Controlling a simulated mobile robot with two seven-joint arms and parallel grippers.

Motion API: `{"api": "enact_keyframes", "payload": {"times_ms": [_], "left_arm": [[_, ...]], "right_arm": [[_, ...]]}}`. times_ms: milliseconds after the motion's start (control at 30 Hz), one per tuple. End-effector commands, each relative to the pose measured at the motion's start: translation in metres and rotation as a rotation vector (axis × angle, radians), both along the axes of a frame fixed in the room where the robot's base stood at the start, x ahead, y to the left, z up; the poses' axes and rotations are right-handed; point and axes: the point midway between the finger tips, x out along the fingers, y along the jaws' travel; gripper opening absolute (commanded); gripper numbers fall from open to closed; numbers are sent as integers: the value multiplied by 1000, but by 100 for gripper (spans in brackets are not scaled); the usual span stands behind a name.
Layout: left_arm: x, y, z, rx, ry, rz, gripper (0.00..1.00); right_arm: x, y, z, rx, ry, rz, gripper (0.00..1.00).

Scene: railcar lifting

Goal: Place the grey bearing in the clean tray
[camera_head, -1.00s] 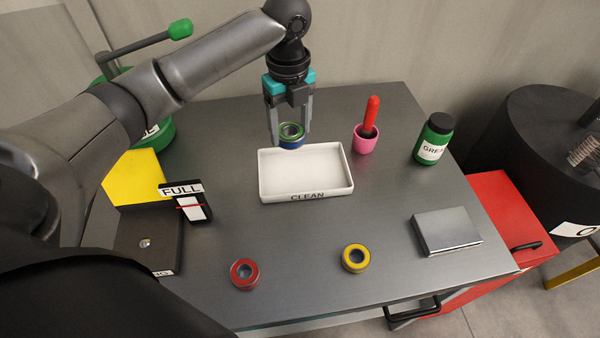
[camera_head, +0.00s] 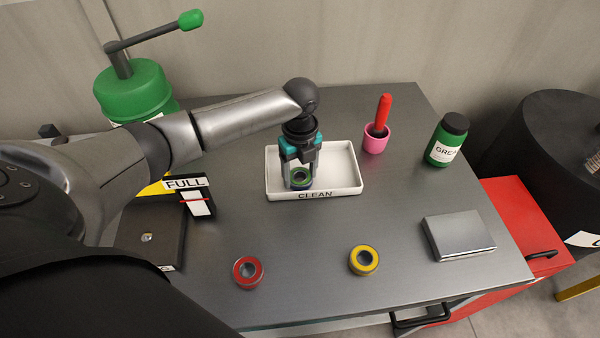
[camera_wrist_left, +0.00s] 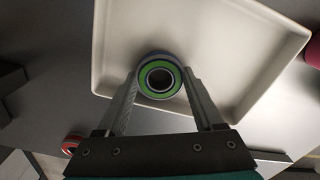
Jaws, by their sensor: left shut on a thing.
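My left gripper (camera_head: 301,184) is shut on a bearing with a green face and a blue outer side (camera_head: 301,176). The bearing also shows between the fingers in the left wrist view (camera_wrist_left: 160,64). No plainly grey bearing shows. The white tray marked CLEAN (camera_head: 340,170) lies under the gripper, and the held bearing is over its front left part. I cannot tell whether the bearing touches the tray floor. The tray fills much of the left wrist view (camera_wrist_left: 230,50). A red bearing (camera_head: 248,270) and a yellow bearing (camera_head: 364,260) lie on the table in front. My right gripper is not in view.
A pink cup (camera_head: 376,143) with a red-handled tool and a green GREASE bottle (camera_head: 447,139) stand right of the tray. A silver box (camera_head: 459,237) lies at right. A FULL sign (camera_head: 186,192) stands left. The table between tray and front bearings is clear.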

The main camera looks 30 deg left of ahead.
Motion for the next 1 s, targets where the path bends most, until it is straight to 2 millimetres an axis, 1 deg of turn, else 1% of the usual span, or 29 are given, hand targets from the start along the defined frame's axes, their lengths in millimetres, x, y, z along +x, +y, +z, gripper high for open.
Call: {"api": "enact_keyframes", "payload": {"times_ms": [133,267,300,533,567,833,933,1000], "left_arm": [[1,0,2,0,-2,0,0],[1,0,-1,0,-2,1,0],[0,0,-3,0,-1,1,70],[0,0,-2,1,-1,0,96],[0,0,-2,0,0,0,99],[0,0,0,0,-1,0,99],[1,0,8,0,-2,0,99],[1,1,19,0,-4,0,99]], "right_arm": [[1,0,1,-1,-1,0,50],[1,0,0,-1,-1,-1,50],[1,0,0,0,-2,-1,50],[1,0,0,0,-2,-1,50],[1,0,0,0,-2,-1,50],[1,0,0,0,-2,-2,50],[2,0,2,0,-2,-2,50],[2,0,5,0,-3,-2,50]]}}
